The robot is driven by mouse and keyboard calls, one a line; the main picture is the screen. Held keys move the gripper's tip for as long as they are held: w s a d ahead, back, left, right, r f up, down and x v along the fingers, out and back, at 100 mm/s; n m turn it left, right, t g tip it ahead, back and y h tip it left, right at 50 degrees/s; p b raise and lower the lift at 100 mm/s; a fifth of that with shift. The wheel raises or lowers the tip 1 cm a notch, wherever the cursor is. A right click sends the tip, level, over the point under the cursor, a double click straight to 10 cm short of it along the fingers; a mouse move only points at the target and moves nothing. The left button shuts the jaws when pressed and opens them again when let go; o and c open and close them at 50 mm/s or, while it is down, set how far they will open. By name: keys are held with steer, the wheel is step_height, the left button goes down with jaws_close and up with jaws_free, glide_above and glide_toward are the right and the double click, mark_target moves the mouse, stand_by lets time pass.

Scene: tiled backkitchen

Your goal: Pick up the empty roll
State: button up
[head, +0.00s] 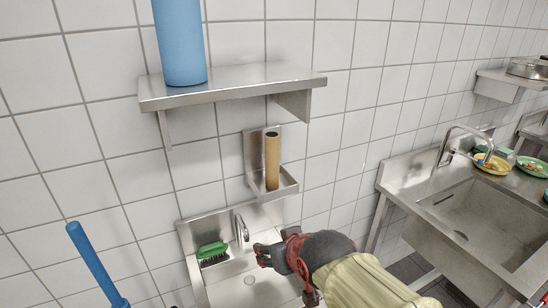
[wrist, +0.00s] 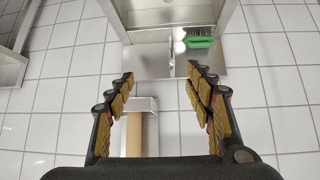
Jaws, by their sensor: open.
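The empty roll (head: 272,160) is a brown cardboard tube standing upright in a small metal wall holder (head: 289,188) under the shelf. In the wrist view the roll (wrist: 142,136) shows low in the picture, left of centre, between the spread fingers and nearer the left one. My gripper (head: 264,253) is below the holder in the head view, over the small sink. The wrist view shows my gripper (wrist: 161,78) open with nothing between its fingertips. My palm hides the lower part of the roll in the wrist view.
A metal shelf (head: 235,86) with a blue roll (head: 180,40) hangs above the holder. Below are a small sink (head: 222,283), a tap (head: 240,228) and a green brush (head: 212,250). A large sink (head: 480,225) stands right. A blue handle (head: 88,258) rises at lower left.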

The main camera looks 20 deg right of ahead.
mark_target(274, 164)
steer(key=w+d+r+t+p, duration=0.1)
steer(key=w+d+r+t, duration=0.1)
steer(key=w, duration=0.4)
steer(key=w+d+r+t+h+p, duration=0.1)
steer(key=w+d+r+t, duration=0.1)
steer(key=w+d+t, duration=0.2)
steer(key=w+d+r+m+t+h+p, duration=0.1)
steer(key=w+d+r+t+p, duration=0.1)
steer(key=w, duration=0.5)
steer(key=shift+w+d+r+t, duration=0.3)
steer(key=shift+w+d+t, duration=0.1)
steer(key=shift+d, duration=0.2)
steer(key=shift+w+d+r+b, duration=0.1)
steer(key=shift+w+d+b, duration=0.1)
steer(key=shift+w, duration=1.05)
steer(key=shift+w+d+r+b, duration=0.15)
steer(key=shift+w+d, duration=0.1)
steer(key=shift+w, duration=1.05)
steer(key=shift+w+d+f+b, duration=0.1)
steer(key=shift+w+d+b, duration=0.1)
steer(key=shift+w, duration=1.05)
steer(key=c, duration=1.1)
steer(key=shift+r, duration=0.1)
steer(key=shift+c, duration=0.2)
